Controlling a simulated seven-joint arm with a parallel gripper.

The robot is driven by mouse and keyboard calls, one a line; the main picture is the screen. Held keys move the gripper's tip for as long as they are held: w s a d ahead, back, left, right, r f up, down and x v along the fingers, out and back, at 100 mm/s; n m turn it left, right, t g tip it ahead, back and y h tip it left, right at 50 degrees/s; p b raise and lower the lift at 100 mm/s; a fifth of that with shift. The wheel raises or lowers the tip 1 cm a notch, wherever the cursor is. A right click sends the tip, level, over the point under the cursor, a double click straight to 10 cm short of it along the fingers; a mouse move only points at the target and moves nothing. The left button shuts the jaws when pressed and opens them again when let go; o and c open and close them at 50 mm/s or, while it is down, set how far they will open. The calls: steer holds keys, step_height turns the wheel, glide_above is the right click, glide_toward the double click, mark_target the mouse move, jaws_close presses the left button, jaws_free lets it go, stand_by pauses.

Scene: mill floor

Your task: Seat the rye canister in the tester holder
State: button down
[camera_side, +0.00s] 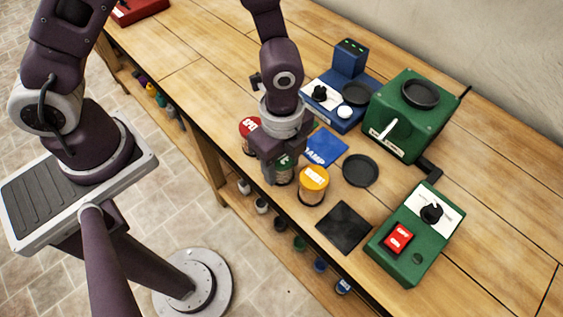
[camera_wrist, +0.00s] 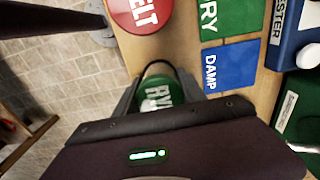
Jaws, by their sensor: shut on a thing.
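The rye canister has a green lid marked RYE and shows in the wrist view (camera_wrist: 158,92). In the side view its green lid and clear side (camera_side: 285,172) show between my fingers. My gripper (camera_side: 281,168) is shut on it from above, with a finger at each side in the wrist view. It is upright in the canister row near the table's front edge; I cannot tell whether its base touches the table. The blue tester (camera_side: 335,107) stands at the back, with a dark round holder (camera_side: 356,93) on top. The holder looks empty.
A red-lidded canister (camera_side: 249,125) and an orange-lidded canister (camera_side: 313,184) stand close on either side. Behind are a blue DAMP card (camera_side: 326,147) and a green card (camera_wrist: 229,14). A black disc (camera_side: 360,170), black mat (camera_side: 343,228), green mill (camera_side: 408,125) and switch box (camera_side: 417,238) lie right.

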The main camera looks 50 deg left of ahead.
steer(key=r, duration=0.9)
steer(key=shift+w+r, duration=0.3)
steer(key=shift+w, duration=0.05)
steer(key=w+a+n, duration=0.2)
steer(key=w+n, duration=0.3)
steer(key=w, duration=2.1)
steer(key=shift+a+f, duration=0.1)
steer(key=shift+f, duration=2.4)
steer(key=shift+f, duration=0.55)
steer(key=c, duration=0.9)
jaws_free()
steer(key=shift+c, duration=0.2)
step_height(320, 180, up, 11)
